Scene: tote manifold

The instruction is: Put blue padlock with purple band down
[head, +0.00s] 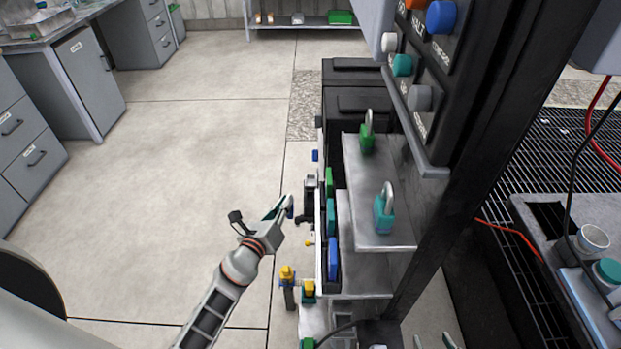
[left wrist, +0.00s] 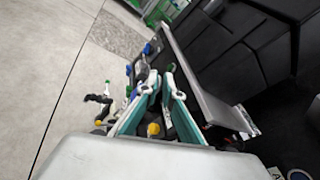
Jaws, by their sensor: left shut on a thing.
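My left gripper (head: 284,207) is over the floor side of the shelf rack, left of its narrow front tray. Its teal fingers also show in the left wrist view (left wrist: 160,95). It is shut on a small dark blue thing (head: 290,213), seemingly the blue padlock; the fingers cover most of it, and no purple band can be made out. My right gripper (head: 432,342) shows only as two fingertips at the bottom edge, apart from each other, with nothing seen between them.
A green padlock (head: 367,139) and a teal padlock (head: 384,215) stand on the grey shelf (head: 350,180), which has bare room between them. Blue and yellow parts crowd the rack's left side. Open floor (head: 170,160) lies left.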

